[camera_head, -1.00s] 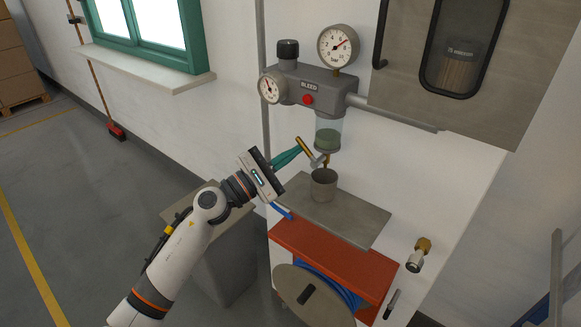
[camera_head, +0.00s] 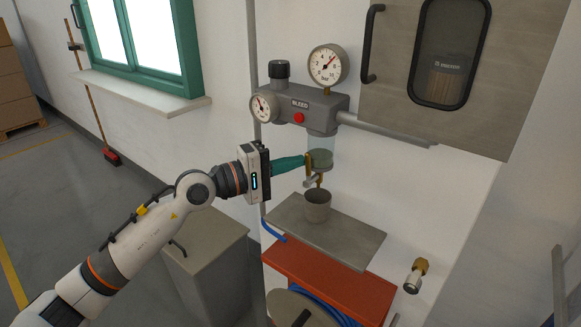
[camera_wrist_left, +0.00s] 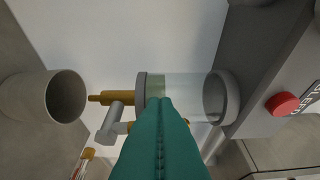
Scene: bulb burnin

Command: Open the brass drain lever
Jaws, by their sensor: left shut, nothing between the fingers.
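The brass drain lever (camera_head: 309,161) is on the grey valve under the clear bowl (camera_head: 320,150) of the bleed unit. In the head view it stands about upright. My left gripper (camera_head: 305,161) is shut and empty, its teal fingers pointing right. Its tips are at the lever in the head view; I cannot tell whether they touch it. In the left wrist view the shut fingers (camera_wrist_left: 160,103) overlap the bowl (camera_wrist_left: 185,97) and cover most of the lever. The brass drain outlet (camera_wrist_left: 105,98) and grey valve body (camera_wrist_left: 112,122) show beside them. My right gripper is out of view.
A metal cup (camera_head: 317,205) stands below the drain on a grey shelf (camera_head: 350,245). A red button (camera_head: 299,118) and two gauges, one large (camera_head: 328,63), are above. A red shelf (camera_head: 350,290) and a wall coupling (camera_head: 416,275) are lower.

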